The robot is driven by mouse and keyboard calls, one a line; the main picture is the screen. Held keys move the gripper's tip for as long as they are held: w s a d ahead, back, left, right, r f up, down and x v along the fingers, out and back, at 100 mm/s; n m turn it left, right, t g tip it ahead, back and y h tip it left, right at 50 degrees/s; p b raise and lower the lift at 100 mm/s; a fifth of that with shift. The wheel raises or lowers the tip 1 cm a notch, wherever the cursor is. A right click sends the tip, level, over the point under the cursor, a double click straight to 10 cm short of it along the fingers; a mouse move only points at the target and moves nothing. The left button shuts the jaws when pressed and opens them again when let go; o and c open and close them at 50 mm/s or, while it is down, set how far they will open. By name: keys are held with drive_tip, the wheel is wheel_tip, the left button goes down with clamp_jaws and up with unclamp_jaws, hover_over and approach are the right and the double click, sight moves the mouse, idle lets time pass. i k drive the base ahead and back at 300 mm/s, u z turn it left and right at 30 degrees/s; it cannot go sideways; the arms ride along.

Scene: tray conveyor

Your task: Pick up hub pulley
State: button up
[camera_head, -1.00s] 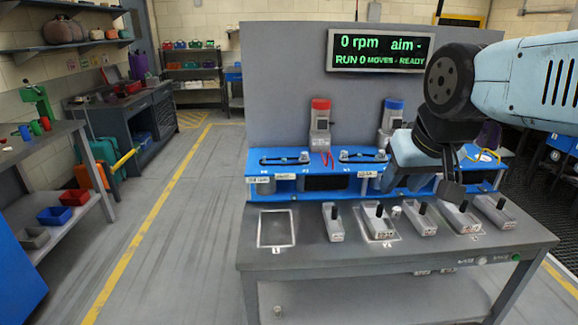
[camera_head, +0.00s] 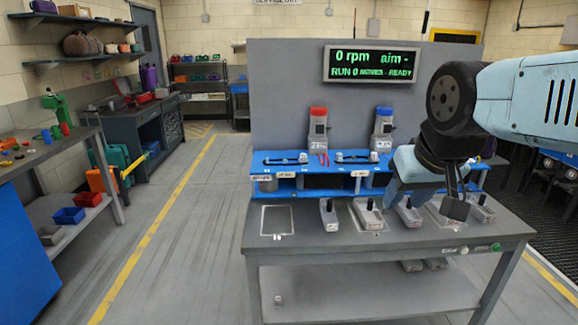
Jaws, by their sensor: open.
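I cannot tell for sure which part is the hub pulley. A grey round part (camera_head: 267,185) sits at the left end of the blue rack (camera_head: 330,187), and a small pale cylinder (camera_head: 278,299) stands on the lower shelf. Grey blocks with black pegs (camera_head: 328,214) stand in a row on the grey table top (camera_head: 300,239), some on pale-outlined squares. My gripper (camera_head: 456,205) is open and points down in front of the table's right part. It hides part of the blocks there. Nothing shows between its fingers.
A red-capped unit (camera_head: 318,128) and a blue-capped unit (camera_head: 383,130) stand behind the rack, below a display (camera_head: 372,63). An empty outlined square (camera_head: 277,220) lies at the table's left. The floor to the left is clear, up to a side bench (camera_head: 60,150).

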sight(302, 158)
drive_tip(key=z, duration=0.2)
drive_tip(key=i, duration=0.9)
drive_tip(key=u, duration=0.1)
